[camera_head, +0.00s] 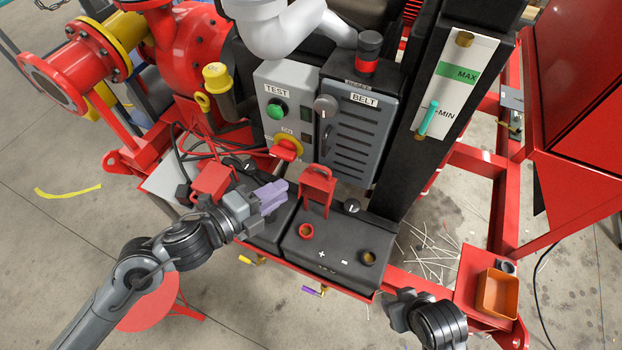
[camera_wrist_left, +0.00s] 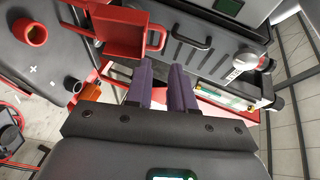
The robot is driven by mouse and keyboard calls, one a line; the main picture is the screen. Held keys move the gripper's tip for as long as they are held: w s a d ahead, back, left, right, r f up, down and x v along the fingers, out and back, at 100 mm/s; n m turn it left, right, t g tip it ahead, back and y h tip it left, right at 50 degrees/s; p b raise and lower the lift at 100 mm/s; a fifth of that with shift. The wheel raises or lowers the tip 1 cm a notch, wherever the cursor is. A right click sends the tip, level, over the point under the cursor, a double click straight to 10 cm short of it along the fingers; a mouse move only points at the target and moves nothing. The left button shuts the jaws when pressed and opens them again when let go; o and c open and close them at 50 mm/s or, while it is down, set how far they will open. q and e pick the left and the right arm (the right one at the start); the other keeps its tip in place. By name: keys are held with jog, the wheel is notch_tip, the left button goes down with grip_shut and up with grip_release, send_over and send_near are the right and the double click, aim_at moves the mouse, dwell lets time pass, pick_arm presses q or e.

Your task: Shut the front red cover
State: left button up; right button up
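A red cover (camera_head: 318,188) with a loop handle stands upright, open, at the back of the black battery (camera_head: 340,250). The battery has a red ringed terminal (camera_head: 306,231) on top. The cover also shows in the left wrist view (camera_wrist_left: 118,32). A second red cover (camera_head: 210,183) is at left, behind my left arm. My left gripper (camera_head: 272,196) has purple fingers, parted and empty, just left of the upright cover and apart from it. In the left wrist view, the fingers (camera_wrist_left: 160,88) point past the cover's handle. My right wrist is at the bottom right; its fingers are hidden.
Grey TEST box (camera_head: 283,108) and BELT cabinet (camera_head: 360,125) stand close behind the battery. A dark post (camera_head: 420,130) rises to the right. Red cables (camera_head: 205,150) run at left. An orange bin (camera_head: 497,292) sits on the red frame at right. Space above the battery is clear.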

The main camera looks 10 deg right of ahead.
aim_at(319, 168)
pick_arm(q)
jog(key=b+x, duration=0.1)
jog(key=x, duration=1)
jog(key=shift+r, duration=0.2)
jog(key=shift+s, duration=0.1)
grip_shut()
